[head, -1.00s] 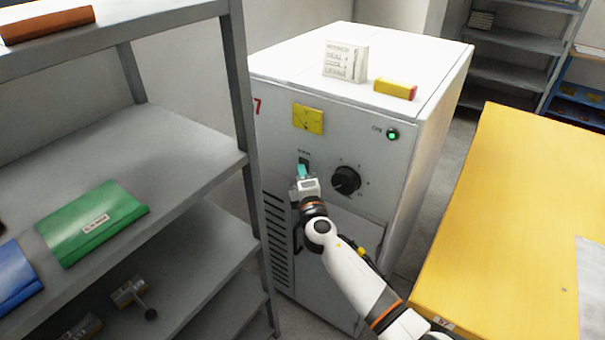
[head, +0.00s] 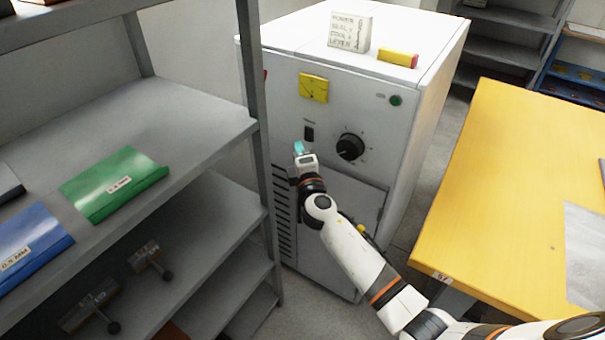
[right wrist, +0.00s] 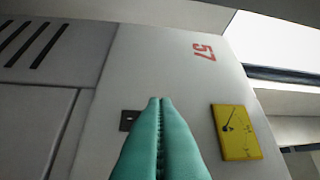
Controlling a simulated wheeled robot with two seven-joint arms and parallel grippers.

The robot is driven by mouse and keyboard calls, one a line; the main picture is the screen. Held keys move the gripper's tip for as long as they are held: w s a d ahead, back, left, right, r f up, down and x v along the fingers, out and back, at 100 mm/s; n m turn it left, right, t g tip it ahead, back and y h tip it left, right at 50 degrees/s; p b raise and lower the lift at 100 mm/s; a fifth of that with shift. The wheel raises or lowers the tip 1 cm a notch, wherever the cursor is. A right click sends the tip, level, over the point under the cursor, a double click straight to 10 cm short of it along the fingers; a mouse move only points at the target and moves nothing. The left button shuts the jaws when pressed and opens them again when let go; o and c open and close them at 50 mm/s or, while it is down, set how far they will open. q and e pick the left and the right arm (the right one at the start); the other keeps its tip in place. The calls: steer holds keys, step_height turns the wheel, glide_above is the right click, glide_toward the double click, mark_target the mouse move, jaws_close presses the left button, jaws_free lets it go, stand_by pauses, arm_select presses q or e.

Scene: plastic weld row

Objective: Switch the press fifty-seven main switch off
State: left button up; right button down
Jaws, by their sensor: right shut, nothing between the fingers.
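The main switch (head: 309,132) is a small black rocker on the front panel, left of a black rotary knob (head: 350,147). It also shows in the right wrist view as a dark plate (right wrist: 129,120), partly beside the fingers. The round ON lamp (head: 396,100) is dark green and unlit. My right gripper (head: 299,147) has teal fingers, shut and empty, just below and left of the switch, seemingly apart from it. My left gripper is out of view.
A grey shelf rack (head: 259,150) with green and blue folders stands close on the left. A yellow table (head: 500,190) stands on the right. A yellow gauge (head: 313,88) sits above the switch. A white block and yellow-red block lie on top of the cabinet.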

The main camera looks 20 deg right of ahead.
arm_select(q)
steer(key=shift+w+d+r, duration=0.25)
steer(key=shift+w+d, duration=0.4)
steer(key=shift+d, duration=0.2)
arm_select(e)
steer(key=s, duration=0.8)
steer(key=shift+r, duration=0.15)
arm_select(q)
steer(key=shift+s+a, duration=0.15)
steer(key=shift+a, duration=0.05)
arm_select(e)
steer(key=shift+a, duration=0.1)
